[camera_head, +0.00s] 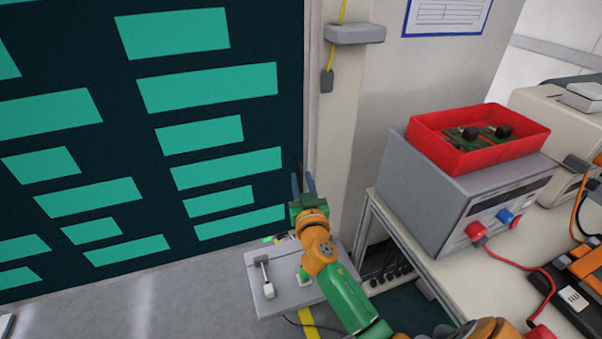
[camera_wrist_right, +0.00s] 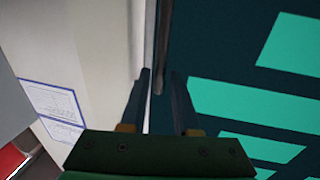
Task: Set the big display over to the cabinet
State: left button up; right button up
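The big display (camera_head: 150,110) is a dark panel with several green bars. It fills the left of the head view, and it also shows on the right of the wrist view (camera_wrist_right: 235,60). A pale upright surface (camera_head: 385,60), which may be the cabinet, stands just right of it. My right gripper (camera_head: 303,180) is at the display's right edge, low down. In the wrist view its fingers (camera_wrist_right: 160,90) are apart, with the display's edge running between or just beyond them. I cannot tell if they touch it. My left gripper is not in view.
A bench at the right holds a grey box (camera_head: 430,200) with a red tray (camera_head: 480,160) on top, cables and a beige device (camera_head: 560,115).

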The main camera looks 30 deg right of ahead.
jog(key=shift+x, duration=1.15)
grip_shut()
jog(key=shift+f, duration=0.1)
dwell(0.5)
